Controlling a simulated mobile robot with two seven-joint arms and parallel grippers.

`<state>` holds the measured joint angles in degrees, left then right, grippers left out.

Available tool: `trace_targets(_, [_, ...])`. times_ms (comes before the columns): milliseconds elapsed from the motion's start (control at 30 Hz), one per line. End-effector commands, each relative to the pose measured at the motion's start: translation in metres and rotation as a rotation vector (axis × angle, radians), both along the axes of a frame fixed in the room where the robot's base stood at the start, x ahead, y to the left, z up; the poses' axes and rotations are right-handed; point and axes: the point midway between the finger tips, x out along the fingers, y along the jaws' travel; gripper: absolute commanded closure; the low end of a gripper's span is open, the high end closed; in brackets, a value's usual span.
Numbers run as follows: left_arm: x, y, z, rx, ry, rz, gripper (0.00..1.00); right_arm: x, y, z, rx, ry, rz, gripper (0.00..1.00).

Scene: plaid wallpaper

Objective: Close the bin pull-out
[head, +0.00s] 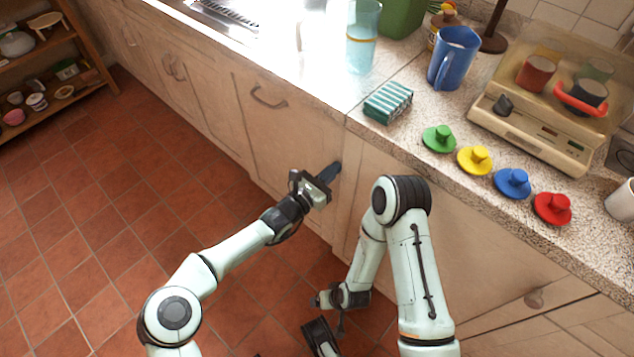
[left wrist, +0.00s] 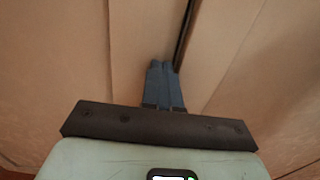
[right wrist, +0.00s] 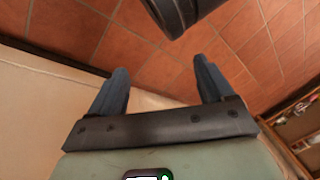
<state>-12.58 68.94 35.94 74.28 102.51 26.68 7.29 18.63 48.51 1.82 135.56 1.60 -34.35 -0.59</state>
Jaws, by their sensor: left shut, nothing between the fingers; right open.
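The bin pull-out appears to be the pale wooden front (head: 285,125) with a dark bow handle, below the counter in the head view. It looks nearly flush with the cabinets; I cannot tell exactly how far out it stands. My left gripper (head: 331,171) is shut and empty, its fingertips at the front's right edge, close to the neighbouring panel. In the left wrist view the blue-grey fingertips (left wrist: 164,66) are beside a narrow dark gap between pale panels; contact is unclear. My right gripper (right wrist: 160,75) is open and empty, low over the floor beside a cabinet face.
The counter (head: 415,175) above holds a striped box (head: 388,102), a blue pitcher (head: 454,58), several coloured knobbed discs and a scale-like appliance (head: 530,125). A shelf unit (head: 60,60) stands at far left. The tiled floor (head: 110,220) at left is clear.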

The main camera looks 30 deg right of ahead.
Motion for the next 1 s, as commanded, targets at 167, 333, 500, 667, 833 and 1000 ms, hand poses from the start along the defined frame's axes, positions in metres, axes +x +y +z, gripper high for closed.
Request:
trace_targets(167, [0.002,-0.019,-0.001,-0.001,0.000,0.000,1.00,-0.017,-0.001,-0.015,0.003,0.054,-0.002,0.19])
trace_targets(333, [0.004,-0.027,0.000,-0.001,-0.001,0.001,1.00,-0.023,-0.003,-0.020,0.005,0.077,-0.004,0.19])
trace_targets(500, [0.004,-0.030,0.002,-0.003,-0.001,0.001,1.00,-0.026,-0.003,-0.021,0.007,0.085,-0.003,0.19])
trace_targets(667, [0.004,-0.031,0.003,-0.005,-0.002,0.001,1.00,-0.026,-0.003,-0.021,0.006,0.085,-0.003,0.19])
trace_targets(833, [0.003,-0.032,0.005,-0.006,-0.003,0.000,1.00,-0.026,-0.003,-0.021,0.007,0.085,-0.003,0.19])
trace_targets(1000, [0.005,-0.028,0.006,-0.008,-0.003,0.000,1.00,-0.023,-0.002,-0.018,0.006,0.076,-0.003,0.19])
